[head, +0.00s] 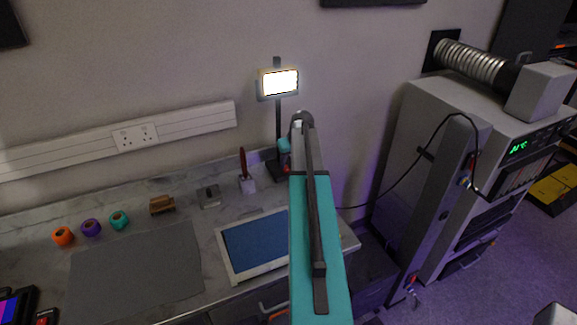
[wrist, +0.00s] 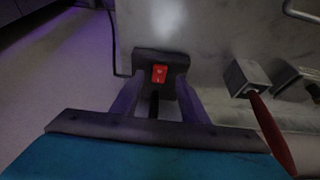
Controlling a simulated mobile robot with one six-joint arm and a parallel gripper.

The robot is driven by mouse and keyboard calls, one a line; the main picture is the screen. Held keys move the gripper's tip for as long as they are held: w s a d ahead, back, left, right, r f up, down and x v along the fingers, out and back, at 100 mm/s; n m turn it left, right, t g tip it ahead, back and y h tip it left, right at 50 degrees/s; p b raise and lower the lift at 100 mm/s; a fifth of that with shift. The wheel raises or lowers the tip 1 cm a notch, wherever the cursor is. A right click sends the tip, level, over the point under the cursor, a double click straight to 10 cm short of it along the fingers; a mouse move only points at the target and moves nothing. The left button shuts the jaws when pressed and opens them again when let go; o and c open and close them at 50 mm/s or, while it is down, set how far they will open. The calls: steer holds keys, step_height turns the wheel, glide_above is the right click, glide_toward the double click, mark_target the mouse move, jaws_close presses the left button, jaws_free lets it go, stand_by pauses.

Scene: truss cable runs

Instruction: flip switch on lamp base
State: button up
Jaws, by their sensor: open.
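The lamp stands at the back of the bench, with a bright lit panel (head: 280,83) on a dark pole (head: 278,125). Its dark base (head: 274,170) is partly hidden behind my arm in the head view. In the wrist view, the lamp base (wrist: 160,60) shows a red rocker switch (wrist: 159,73) on its face. My gripper (wrist: 156,95) is open, its two fingers either side of the switch in the picture. I cannot tell whether a finger touches the base. The gripper's tips are largely hidden in the head view.
A white holder with a red-handled tool (head: 246,180) stands left of the lamp; it also shows in the wrist view (wrist: 265,110). A blue-topped tray (head: 253,247) and a grey mat (head: 135,275) lie on the bench. A grey cabinet (head: 400,150) with a cable stands right.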

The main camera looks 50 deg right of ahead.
mark_target(287, 170)
steer(key=shift+p+x, duration=0.8)
steer(key=shift+x, duration=1.5)
steer(key=shift+c, duration=0.2)
